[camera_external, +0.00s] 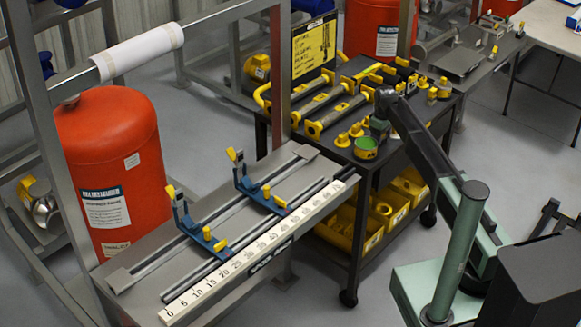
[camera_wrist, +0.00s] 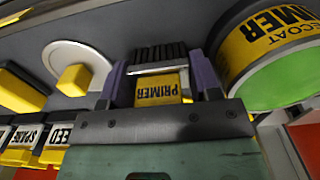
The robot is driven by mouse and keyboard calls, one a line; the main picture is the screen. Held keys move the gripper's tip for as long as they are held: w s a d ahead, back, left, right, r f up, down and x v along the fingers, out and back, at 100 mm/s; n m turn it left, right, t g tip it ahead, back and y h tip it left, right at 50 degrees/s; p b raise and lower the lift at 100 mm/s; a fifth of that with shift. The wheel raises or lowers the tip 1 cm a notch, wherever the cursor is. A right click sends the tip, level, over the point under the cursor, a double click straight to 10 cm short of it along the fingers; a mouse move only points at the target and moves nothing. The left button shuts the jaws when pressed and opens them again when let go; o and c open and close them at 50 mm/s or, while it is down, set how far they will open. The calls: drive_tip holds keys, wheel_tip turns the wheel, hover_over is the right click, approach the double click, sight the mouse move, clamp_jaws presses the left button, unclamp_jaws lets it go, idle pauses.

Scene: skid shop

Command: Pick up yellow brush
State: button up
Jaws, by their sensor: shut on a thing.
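The yellow brush (camera_wrist: 163,88) shows in the wrist view, marked PRIMER, with dark bristles at its far end. My gripper (camera_wrist: 158,76) is shut on it, with one purple-grey finger on each side. In the external view my gripper (camera_external: 380,124) is low over the black cart, just behind and right of the green-topped can. The brush is too small and covered there to make out. Whether the brush still touches the cart top, I cannot tell.
The primer can (camera_wrist: 282,82) stands close right of the brush; it also shows in the external view (camera_external: 366,149). Yellow parts (camera_external: 340,116) crowd the cart (camera_external: 392,160). A white disc with a yellow block (camera_wrist: 73,78) lies left. A ruled bench (camera_external: 235,268) stands at front left.

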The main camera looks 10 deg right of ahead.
wheel_tip(320, 180, up, 20)
drive_tip(key=p, duration=2)
drive_tip(key=shift+o, duration=1.2)
drive_tip(key=shift+c, duration=0.7)
